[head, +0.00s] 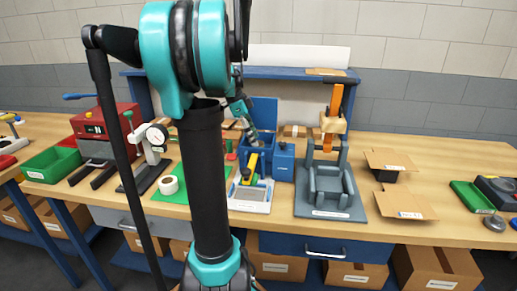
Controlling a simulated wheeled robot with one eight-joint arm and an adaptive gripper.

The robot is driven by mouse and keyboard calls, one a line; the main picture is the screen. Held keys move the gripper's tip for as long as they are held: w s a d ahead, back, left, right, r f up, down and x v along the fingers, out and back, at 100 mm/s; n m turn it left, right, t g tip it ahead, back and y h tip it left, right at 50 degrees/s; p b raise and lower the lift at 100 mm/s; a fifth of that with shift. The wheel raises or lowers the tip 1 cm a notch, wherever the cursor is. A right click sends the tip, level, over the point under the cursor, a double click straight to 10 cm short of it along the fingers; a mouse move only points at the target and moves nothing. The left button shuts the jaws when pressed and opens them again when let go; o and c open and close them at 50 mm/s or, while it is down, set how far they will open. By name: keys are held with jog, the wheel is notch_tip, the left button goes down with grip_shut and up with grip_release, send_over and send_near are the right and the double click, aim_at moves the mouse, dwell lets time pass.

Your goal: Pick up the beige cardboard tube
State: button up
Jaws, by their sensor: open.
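I cannot pick out a beige cardboard tube for certain. A short pale roll with a hole (168,185) lies on the green mat (205,188), left of my arm. Small beige pieces (291,131) sit at the back of the bench, too small to tell their shape. My gripper (254,142) is small in the head view, pointing down at the blue box-like fixture (286,162) in the middle of the bench. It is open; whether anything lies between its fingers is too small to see. My arm hides part of the mat.
A grey press with an orange post (333,100) stands right of the blue fixture. Flat cardboard pieces (405,203) lie further right. A dial gauge stand (152,150), red machine (105,125) and green bin (52,164) stand left. Bare bench shows at right (450,160).

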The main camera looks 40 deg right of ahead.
jog(key=x, duration=0.4)
jog(key=shift+s+d, duration=0.1)
jog(key=shift+d, duration=0.15)
jog(key=shift+c, duration=0.3)
jog(key=c, duration=0.5)
jog(key=shift+o, duration=0.2)
jog(key=shift+r, duration=0.15)
